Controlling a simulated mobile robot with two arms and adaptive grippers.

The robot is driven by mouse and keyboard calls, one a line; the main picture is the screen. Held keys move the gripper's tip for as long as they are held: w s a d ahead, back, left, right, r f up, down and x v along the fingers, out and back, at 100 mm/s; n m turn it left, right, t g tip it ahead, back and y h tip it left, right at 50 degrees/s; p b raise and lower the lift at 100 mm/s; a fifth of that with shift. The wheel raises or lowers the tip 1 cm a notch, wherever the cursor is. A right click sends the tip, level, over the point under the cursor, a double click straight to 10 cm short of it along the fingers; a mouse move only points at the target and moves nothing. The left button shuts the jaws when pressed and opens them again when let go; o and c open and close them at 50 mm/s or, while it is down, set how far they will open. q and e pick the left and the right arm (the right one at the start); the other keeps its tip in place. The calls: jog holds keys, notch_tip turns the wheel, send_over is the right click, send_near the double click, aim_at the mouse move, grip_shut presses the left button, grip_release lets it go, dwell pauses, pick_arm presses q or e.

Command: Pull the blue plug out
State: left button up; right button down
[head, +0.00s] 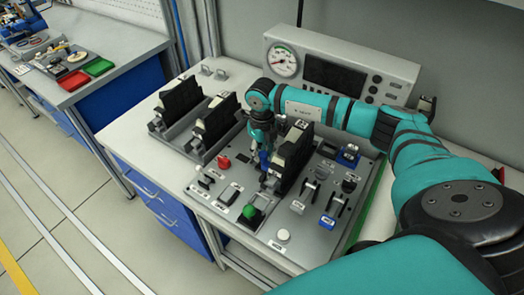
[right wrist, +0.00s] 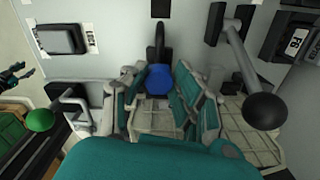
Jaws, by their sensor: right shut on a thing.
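The blue plug (head: 264,159) is on the grey control panel (head: 235,225), just left of a tall black module. In the right wrist view the blue plug (right wrist: 159,79) shows as a round blue body with a dark part beyond it. My right gripper (head: 263,146) reaches down over it from above. In the right wrist view the fingers of my right gripper (right wrist: 158,92) stand on both sides of the blue body, shut on it. Whether the plug is still seated in its socket is hidden.
A tall black module (head: 291,158) stands close right of the gripper. A red knob (head: 224,162) and a green knob (head: 249,211) are nearby. More black modules (head: 212,122) stand to the left. A gauge box (head: 340,68) is behind.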

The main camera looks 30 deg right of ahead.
jog(key=w+b, duration=0.1)
jog(key=w+a+b, duration=0.1)
jog(key=w, duration=0.1)
jog(key=shift+b, duration=0.3)
jog(key=shift+s+a+r, duration=0.1)
jog(key=shift+r, duration=0.1)
jog(key=c, duration=1.3)
grip_release()
jog(key=shift+o, duration=1.4)
jog(key=shift+f, duration=0.15)
jog(key=shift+r, duration=0.5)
notch_tip(320, 180, up, 11)
